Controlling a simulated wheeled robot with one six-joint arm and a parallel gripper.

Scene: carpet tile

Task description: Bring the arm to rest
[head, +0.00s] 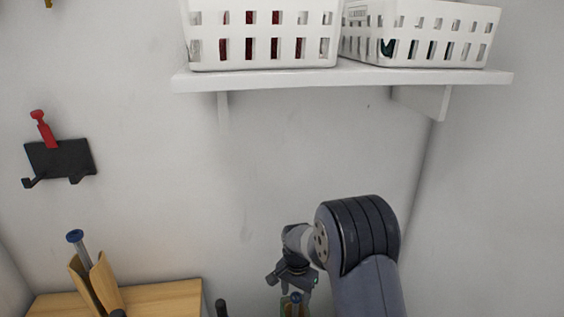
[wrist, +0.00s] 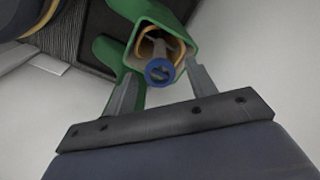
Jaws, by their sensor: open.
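My gripper (head: 291,282) is at the lower middle of the head view, at the end of my bent arm. In the wrist view its two fingers (wrist: 162,78) stand apart, open. A blue-capped tool (wrist: 160,73) stands in a green holder (wrist: 190,42) and shows between and beyond the fingertips. The blue cap (head: 296,298) also shows just below my gripper in the head view. I cannot tell how far the fingers are from the cap, and no grip on it is seen.
A white shelf (head: 340,77) with two white baskets (head: 262,55) is above on the wall. A black hook plate (head: 60,160) with a red-handled item (head: 43,130) hangs at left. A wooden surface (head: 160,297) with another blue-topped tool (head: 75,237) in a tan holder (head: 97,282) is lower left.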

